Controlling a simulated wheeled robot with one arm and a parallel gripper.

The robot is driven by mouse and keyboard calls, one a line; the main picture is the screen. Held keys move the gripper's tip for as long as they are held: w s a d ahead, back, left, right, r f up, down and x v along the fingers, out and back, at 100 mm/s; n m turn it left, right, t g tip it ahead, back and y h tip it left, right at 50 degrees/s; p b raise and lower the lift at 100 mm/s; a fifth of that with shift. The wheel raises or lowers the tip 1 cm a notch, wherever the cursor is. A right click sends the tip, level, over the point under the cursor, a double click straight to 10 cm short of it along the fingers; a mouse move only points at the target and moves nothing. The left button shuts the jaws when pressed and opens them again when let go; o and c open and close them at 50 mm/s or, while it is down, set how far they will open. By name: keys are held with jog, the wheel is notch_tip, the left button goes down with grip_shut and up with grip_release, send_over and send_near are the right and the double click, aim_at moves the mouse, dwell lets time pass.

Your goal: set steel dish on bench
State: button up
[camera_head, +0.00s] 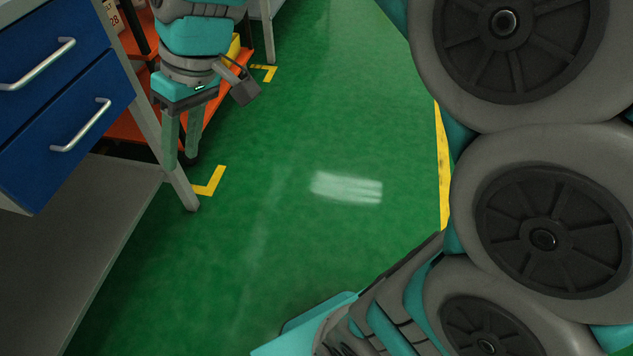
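No steel dish shows in this view. A grey-framed unit with blue drawers (70,130) stands at the left; it looks like a bench, but its top is outside the picture. My gripper (182,150) hangs at the upper left with its fingers pointing down, just right of the drawers. The two fingers stand apart with a gap between them. I see nothing held in that gap.
An orange cart or shelf (130,128) with a yellow item on it stands behind my gripper. Yellow corner marks (212,183) lie on the green floor (250,240). The middle floor is clear.

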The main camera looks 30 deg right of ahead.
jog(key=s+d+f+m+g+h, duration=0.1)
jog(key=s+d+f+m+h, duration=0.1)
jog(key=s+d+f, duration=0.4)
jog(key=s+d+f+m+g+h, duration=0.1)
jog(key=s+d+f+m+h, duration=0.1)
jog(key=s+d+f+m, duration=0.2)
jog(key=s+d+f, duration=0.3)
jog(key=s, duration=0.5)
jog(key=shift+d+f, duration=0.2)
jog(key=shift+d, duration=0.15)
